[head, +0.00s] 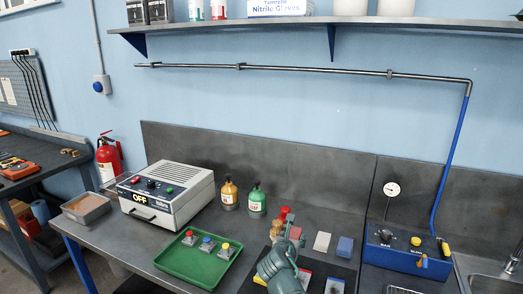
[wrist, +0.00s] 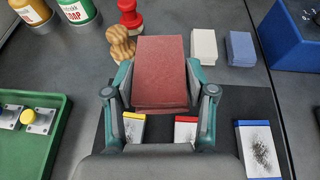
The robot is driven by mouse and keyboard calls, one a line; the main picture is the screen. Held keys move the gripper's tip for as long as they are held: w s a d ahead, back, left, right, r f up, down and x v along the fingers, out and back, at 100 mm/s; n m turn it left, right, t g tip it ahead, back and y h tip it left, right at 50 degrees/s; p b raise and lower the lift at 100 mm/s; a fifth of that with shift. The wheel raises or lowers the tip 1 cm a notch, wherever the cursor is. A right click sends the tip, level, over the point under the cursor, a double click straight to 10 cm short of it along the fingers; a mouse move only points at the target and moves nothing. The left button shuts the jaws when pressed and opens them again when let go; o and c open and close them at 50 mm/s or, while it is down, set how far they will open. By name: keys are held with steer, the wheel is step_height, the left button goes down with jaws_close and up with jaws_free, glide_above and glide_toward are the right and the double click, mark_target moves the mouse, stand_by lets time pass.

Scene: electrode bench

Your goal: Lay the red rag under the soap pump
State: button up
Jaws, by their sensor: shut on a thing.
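A dark red, thick folded piece (wrist: 160,70), taken to be the red rag, is between the fingers of my gripper (wrist: 160,98) in the wrist view. My gripper is shut on it. In the head view my gripper (head: 290,254) is at the bench's front, and its arm hides much of the area; a bit of the red piece (head: 296,232) shows beyond it. The soap pump is a green bottle (head: 257,200) standing upright behind, next to an amber bottle (head: 229,193). Its lower part also shows at the top left of the wrist view (wrist: 75,11). The red piece is apart from it.
White (wrist: 204,46) and blue (wrist: 241,48) blocks lie right of the red piece. A red stamp (wrist: 130,14) and a wooden one (wrist: 121,46) stand between it and the soap. A green tray (head: 182,266) is at the left; scuffed colour-edged pads lie on a dark mat (wrist: 217,130).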

steer(key=s+a+r+n+y, duration=0.2)
steer(key=a+r+n+y, duration=0.1)
steer(key=a, duration=0.7)
steer(key=s+a+r+n+y, duration=0.3)
steer(key=a, duration=0.8)
steer(key=s+a+r+n+g+y, duration=0.1)
steer(key=s+a+r+n+y, duration=0.15)
steer(key=s+a, duration=0.45)
steer(key=s+a+r+n+y, duration=0.25)
steer(key=s+a, duration=0.25)
steer(key=a, duration=0.4)
steer(key=s+a+r+n+g+y, duration=0.25)
steer(key=s+a, duration=0.35)
steer(key=s, duration=0.4)
steer(key=s+a+r+n+g+y, duration=0.2)
steer(key=s+a+r, duration=0.3)
steer(key=s, duration=0.4)
steer(key=s+a+r+n+g+y, duration=0.1)
steer(key=s+a+r+n+g, duration=0.1)
steer(key=s, duration=0.9)
steer(key=s+a+r+n+g+y, duration=0.1)
steer(key=s+a+r+n+g, duration=0.1)
steer(key=s, duration=0.9)
step_height(320, 180, up, 2)
steer(key=shift+s+a+r+g, duration=0.15)
steer(key=shift+a+g, duration=0.2)
steer(key=shift+a, duration=0.3)
